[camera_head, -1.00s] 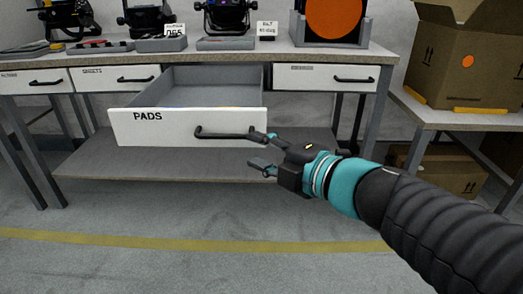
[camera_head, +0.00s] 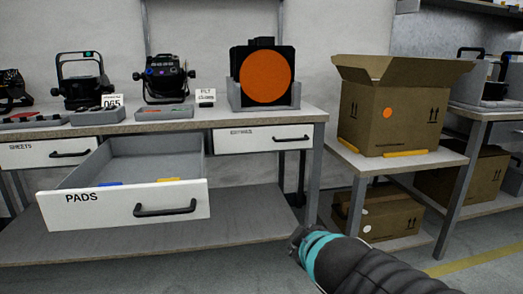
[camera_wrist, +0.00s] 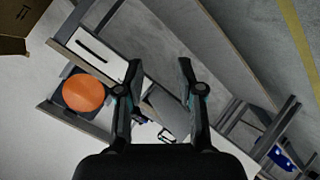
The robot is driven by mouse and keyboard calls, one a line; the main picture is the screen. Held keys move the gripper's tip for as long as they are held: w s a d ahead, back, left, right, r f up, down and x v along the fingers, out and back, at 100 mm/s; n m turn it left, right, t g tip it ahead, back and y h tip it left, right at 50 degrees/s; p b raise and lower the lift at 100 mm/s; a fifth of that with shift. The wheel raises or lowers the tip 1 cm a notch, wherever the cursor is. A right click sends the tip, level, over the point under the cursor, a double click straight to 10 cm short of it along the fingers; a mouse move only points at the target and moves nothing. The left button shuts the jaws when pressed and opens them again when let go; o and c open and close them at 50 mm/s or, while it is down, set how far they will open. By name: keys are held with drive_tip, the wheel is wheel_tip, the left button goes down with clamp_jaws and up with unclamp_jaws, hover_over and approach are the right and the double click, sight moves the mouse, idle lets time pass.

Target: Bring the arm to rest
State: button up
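My gripper (camera_wrist: 160,75) is open and empty in the wrist view, its two fingers apart with nothing between them. In the head view only my wrist with its teal band shows at the lower right, and the fingertips are hidden or too small to make out. My arm reaches in from the lower right corner, in front of the bench and clear of the drawer. The PADS drawer (camera_head: 105,210) stands open, with a blue item (camera_head: 108,184) and a yellow item (camera_head: 168,180) inside.
The bench (camera_head: 225,122) carries several stage lights and a par can with an orange disc (camera_head: 265,76). An open cardboard box (camera_head: 390,115) stands on a side table at the right, with another box (camera_head: 385,215) on its lower shelf. Open floor lies at the lower right.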

drive_tip(key=s+d+m+g+p, duration=0.3)
drive_tip(key=s+d+m, duration=0.1)
drive_tip(key=s, duration=0.3)
drive_tip(key=s+d+r+m+g+h+p, duration=0.1)
drive_tip(key=s+d+m+g+p, duration=0.2)
drive_tip(key=s+m, duration=0.3)
drive_tip(key=shift+s+d+r+m+p, duration=0.35)
drive_tip(key=shift+s+p, duration=0.35)
drive_tip(key=shift+s, duration=0.3)
